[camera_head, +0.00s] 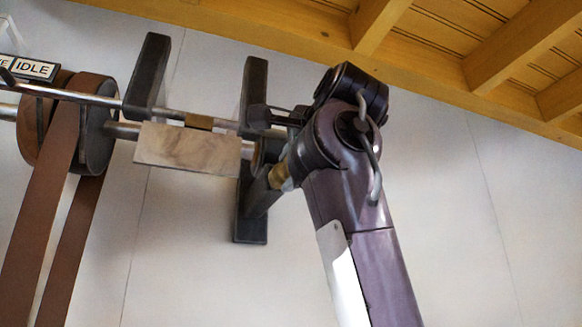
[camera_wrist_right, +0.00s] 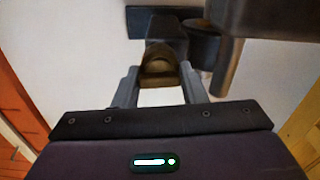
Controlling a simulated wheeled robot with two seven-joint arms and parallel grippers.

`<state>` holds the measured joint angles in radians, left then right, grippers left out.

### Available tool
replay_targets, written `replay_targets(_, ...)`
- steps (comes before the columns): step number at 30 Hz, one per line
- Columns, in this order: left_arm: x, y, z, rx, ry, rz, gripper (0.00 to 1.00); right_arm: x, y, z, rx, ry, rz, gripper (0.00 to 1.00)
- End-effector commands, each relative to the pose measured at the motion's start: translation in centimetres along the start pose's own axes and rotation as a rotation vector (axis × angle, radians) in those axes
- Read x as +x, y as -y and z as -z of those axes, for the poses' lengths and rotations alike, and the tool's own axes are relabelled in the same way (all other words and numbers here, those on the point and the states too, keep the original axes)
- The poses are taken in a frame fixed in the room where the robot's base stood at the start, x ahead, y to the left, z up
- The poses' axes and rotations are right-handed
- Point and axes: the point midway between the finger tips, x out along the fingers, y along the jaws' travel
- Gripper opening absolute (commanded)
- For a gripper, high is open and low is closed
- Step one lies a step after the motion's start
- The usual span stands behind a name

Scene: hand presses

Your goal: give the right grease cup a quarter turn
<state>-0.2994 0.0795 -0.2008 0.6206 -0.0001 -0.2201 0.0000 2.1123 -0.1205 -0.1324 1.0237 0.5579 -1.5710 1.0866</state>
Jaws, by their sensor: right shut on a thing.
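The right grease cup (camera_head: 276,177) shows as a small brass piece by the bearing of the right-hand dark hanger. Most of it is hidden by my right gripper (camera_head: 285,173), which reaches it from the right. In the right wrist view the brownish cup (camera_wrist_right: 160,63) sits between the two grey fingers of the right gripper (camera_wrist_right: 162,78), against a dark bearing block. The right gripper is shut on the cup. I cannot tell how far the cup is turned. My left gripper is not in view.
A steel shaft (camera_head: 122,130) and a thinner rod (camera_head: 70,95) run between dark hangers (camera_head: 148,70). A pale board (camera_head: 188,149) hangs in front. A brown belt (camera_head: 45,215) loops over pulleys at left, below an IDLE sign (camera_head: 35,69). Yellow wooden beams (camera_head: 380,22) are overhead.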

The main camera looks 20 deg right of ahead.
Motion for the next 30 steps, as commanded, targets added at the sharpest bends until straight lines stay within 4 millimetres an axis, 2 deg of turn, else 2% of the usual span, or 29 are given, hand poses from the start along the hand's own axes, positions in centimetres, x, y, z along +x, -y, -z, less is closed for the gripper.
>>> replay_targets(9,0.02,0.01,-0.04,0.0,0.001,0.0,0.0,0.05,-0.01,0.0,0.103,-0.001,0.001,0.15)
replay_targets(24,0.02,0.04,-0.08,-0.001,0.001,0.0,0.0,0.01,0.03,0.01,0.119,-0.001,0.002,0.15)
replay_targets(25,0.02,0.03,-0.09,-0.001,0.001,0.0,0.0,0.01,0.04,0.02,0.119,-0.001,0.002,0.41)
replay_targets(29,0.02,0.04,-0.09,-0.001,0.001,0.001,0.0,0.01,0.03,0.01,0.118,-0.001,0.002,0.58)
replay_targets(30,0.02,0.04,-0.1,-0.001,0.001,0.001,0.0,0.0,0.03,0.01,0.118,-0.001,0.002,0.58)
